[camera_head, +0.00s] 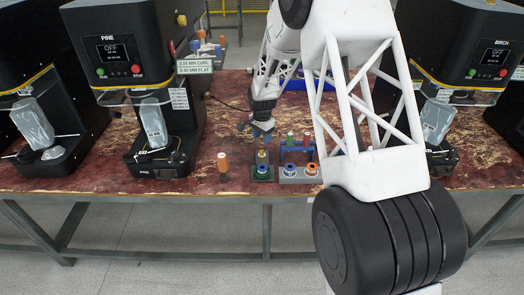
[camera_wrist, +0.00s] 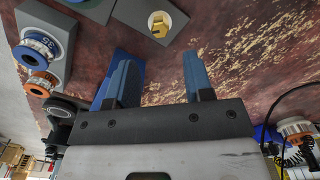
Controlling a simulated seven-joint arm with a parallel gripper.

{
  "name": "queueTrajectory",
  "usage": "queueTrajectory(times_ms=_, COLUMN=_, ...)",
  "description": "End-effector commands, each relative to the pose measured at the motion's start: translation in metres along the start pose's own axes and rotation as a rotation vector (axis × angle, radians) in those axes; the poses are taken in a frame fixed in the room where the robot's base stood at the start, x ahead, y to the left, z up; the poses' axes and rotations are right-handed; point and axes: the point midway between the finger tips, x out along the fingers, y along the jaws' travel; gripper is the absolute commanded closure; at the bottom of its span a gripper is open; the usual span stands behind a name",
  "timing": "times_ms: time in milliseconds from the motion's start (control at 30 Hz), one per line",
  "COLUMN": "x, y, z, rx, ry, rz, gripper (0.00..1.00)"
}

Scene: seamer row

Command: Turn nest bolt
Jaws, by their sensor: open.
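A small brass-yellow piece, which looks like the nest bolt (camera_wrist: 158,28), sits in a pale round recess of a grey block (camera_wrist: 140,12) at the top of the wrist view. My gripper (camera_wrist: 156,75) has its two blue fingers apart, with nothing between them. The bolt lies beyond the fingertips and is not touched. In the head view my gripper (camera_head: 262,133) hangs above the table, behind a small green-based stand (camera_head: 263,179).
A grey block (camera_head: 299,179) with blue and orange rings stands right of the green-based stand. A blue rack (camera_head: 284,155) with upright handled pieces is behind it. An orange-topped piece (camera_head: 222,163) stands left. Black seamer machines (camera_head: 130,70) line the table (camera_head: 110,175). A black cable (camera_wrist: 290,95) lies right.

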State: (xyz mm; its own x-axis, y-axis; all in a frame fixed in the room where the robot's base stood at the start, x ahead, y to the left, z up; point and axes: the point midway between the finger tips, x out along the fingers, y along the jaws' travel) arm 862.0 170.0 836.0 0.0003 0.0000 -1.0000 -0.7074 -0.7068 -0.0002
Motion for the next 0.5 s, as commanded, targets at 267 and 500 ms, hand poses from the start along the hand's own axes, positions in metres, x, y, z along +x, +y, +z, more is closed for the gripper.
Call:
queueTrajectory(times_ms=267, x=0.008, y=0.000, z=0.000, rx=0.000, ry=-0.001, rz=0.001, gripper=0.53)
queueTrajectory(times_ms=500, x=0.031, y=0.001, z=0.000, rx=0.000, ry=-0.001, rz=0.001, gripper=0.53)
